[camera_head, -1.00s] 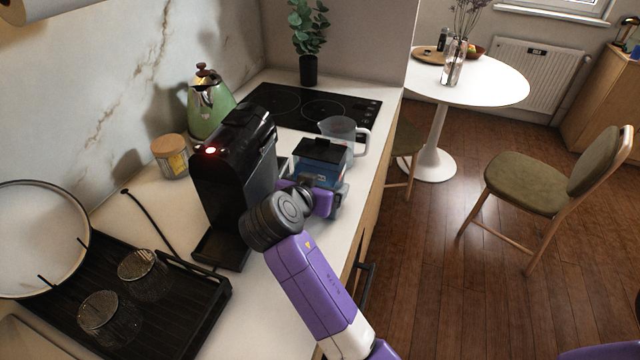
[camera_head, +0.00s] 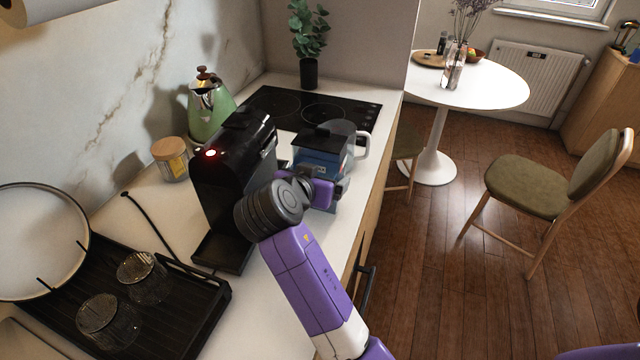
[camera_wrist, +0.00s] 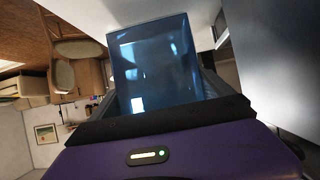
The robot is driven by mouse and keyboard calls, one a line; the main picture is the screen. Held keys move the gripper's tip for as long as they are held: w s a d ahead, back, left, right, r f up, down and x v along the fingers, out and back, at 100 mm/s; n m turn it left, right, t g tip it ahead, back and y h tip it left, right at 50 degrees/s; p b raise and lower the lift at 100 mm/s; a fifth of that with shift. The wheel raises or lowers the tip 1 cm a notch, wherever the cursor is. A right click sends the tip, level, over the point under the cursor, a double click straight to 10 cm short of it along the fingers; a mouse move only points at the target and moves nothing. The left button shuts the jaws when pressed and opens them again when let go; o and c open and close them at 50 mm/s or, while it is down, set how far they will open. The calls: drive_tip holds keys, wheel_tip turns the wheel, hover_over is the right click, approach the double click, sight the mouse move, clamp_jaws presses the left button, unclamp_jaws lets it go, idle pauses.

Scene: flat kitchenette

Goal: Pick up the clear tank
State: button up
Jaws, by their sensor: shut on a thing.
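The clear tank (camera_head: 322,160) is a bluish see-through box with a black lid, over the counter to the right of the black coffee machine (camera_head: 236,180). My gripper (camera_head: 318,188) is shut on the tank from its near side. In the wrist view the blue tank (camera_wrist: 155,65) extends out beyond my dark gripper edge. The fingertips are mostly hidden by the wrist and tank, and I cannot tell exactly how far the tank is above the counter.
The black hob (camera_head: 310,105), green kettle (camera_head: 208,105) and cork-lidded jar (camera_head: 171,160) lie further back. A black tray (camera_head: 190,310) with two glasses is at the lower left. The counter's edge runs along the right.

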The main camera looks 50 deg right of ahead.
wheel_tip(320, 180, up, 17)
drive_tip(key=shift+f, duration=0.2)
drive_tip(key=shift+r, duration=0.15)
idle(0.8)
drive_tip(key=shift+d+r, duration=0.1)
drive_tip(key=shift+r, duration=0.1)
